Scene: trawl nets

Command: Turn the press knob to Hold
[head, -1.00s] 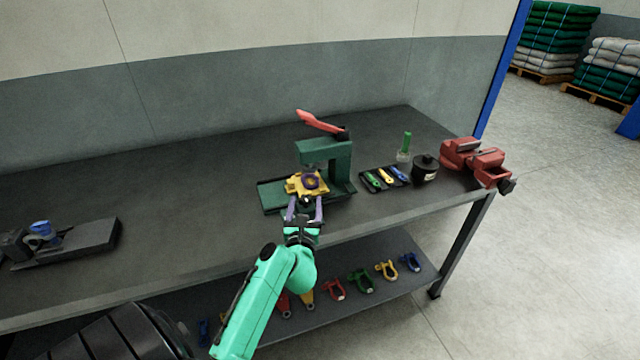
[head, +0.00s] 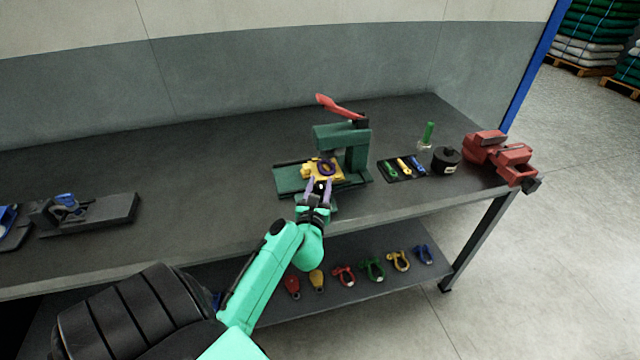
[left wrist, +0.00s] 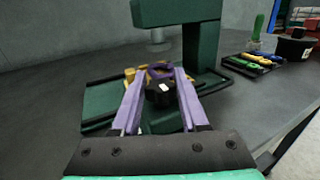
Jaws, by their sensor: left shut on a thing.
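The green press (head: 357,150) with a red lever (head: 338,106) stands on the dark bench. A yellow piece with a purple ring (head: 323,169) lies on its base under the head; it also shows in the left wrist view (left wrist: 135,75). My left gripper (head: 319,184) has purple fingers at the front of the press. In the left wrist view the fingers (left wrist: 157,90) are shut on a small black knob (left wrist: 158,97) with a white mark. The knob's labels are not readable, so its setting cannot be told. My right gripper is not in view.
Right of the press are a tray of coloured tools (head: 382,173), a black pot (head: 446,160), a green-handled item (head: 428,135) and a red vise (head: 500,155). Several shackles (head: 373,268) lie on the shelf below. The bench left of the press is mostly clear.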

